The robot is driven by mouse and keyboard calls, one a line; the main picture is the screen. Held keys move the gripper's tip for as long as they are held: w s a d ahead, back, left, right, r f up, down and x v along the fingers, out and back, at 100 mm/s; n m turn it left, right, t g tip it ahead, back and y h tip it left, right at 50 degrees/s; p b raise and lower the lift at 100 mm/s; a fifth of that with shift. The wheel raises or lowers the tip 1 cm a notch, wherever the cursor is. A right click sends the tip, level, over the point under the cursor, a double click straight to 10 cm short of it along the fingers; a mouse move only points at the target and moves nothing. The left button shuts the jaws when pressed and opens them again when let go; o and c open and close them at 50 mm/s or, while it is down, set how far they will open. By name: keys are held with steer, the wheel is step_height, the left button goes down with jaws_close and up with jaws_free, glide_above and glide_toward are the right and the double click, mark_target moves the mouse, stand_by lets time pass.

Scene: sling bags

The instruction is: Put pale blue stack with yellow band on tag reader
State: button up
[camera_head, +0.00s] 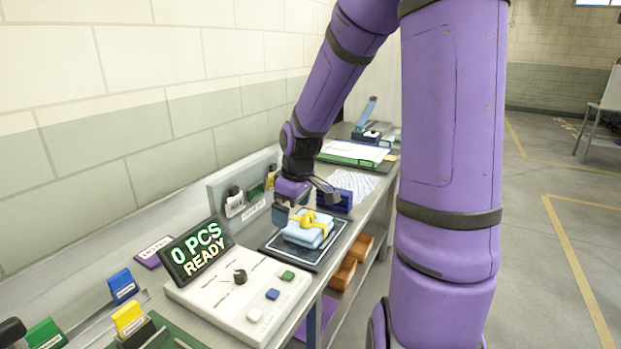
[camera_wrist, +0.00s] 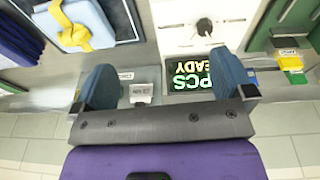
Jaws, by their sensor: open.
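The pale blue stack with a yellow band (camera_head: 303,236) lies on a flat black pad with a pale border line (camera_head: 285,252), which looks like the tag reader. The stack also shows at the top left of the wrist view (camera_wrist: 87,22), with the pad's edge (camera_wrist: 124,18) beside it. My gripper (camera_head: 305,202) is open and empty, just behind and above the stack in the head view. In the wrist view its two blue fingers (camera_wrist: 167,82) are wide apart, and the stack lies beyond the left finger, not between them.
A dark blue stack (camera_head: 335,201) lies just behind the pad. A white console (camera_head: 240,298) with a "0 PCS READY" display (camera_head: 196,251) stands in front of it. A grey upright rack (camera_head: 226,190) runs along the wall. Orange-brown items (camera_head: 344,274) sit on the lower shelf.

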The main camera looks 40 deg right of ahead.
steer(key=s+a+r+m+t, duration=0.1)
steer(key=s+a+r+m, duration=0.1)
steer(key=s+a+r, duration=0.4)
steer(key=s+a+r+m+t, duration=0.2)
steer(key=s+a+r, duration=0.4)
steer(key=s+r, duration=0.6)
steer(key=shift+s, duration=0.85)
steer(key=shift+c, duration=0.3)
